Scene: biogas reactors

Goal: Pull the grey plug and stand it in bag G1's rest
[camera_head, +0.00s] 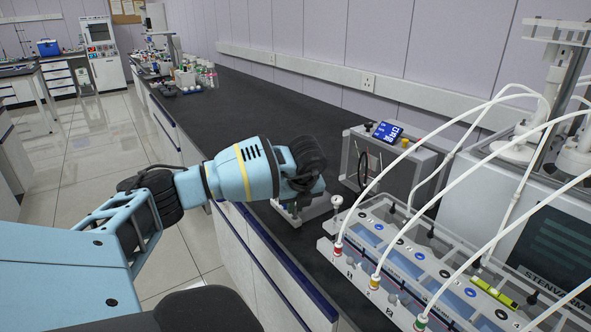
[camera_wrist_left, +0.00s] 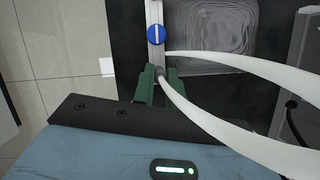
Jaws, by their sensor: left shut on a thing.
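My left gripper (camera_head: 303,198) is over the bench near its front edge, left of the tray of ports, its fingertips mostly hidden by my wrist. In the left wrist view its green fingers (camera_wrist_left: 159,86) are shut on the grey plug (camera_wrist_left: 160,75) at the end of a white tube. Ahead of the fingers is a pale bar (camera_wrist_left: 155,12) with a round blue knob (camera_wrist_left: 156,35). A clear, rippled bag (camera_wrist_left: 212,38) lies right of the bar. I cannot read any bag label, nor tell whether the plug touches a rest.
White tubes with red (camera_head: 338,246), yellow (camera_head: 376,280) and green-ringed ends run into the port tray (camera_head: 425,262) at right. A grey box (camera_head: 415,160) with a blue display stands behind. Bottles (camera_head: 195,75) stand far back; the dark bench (camera_head: 265,105) between is clear.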

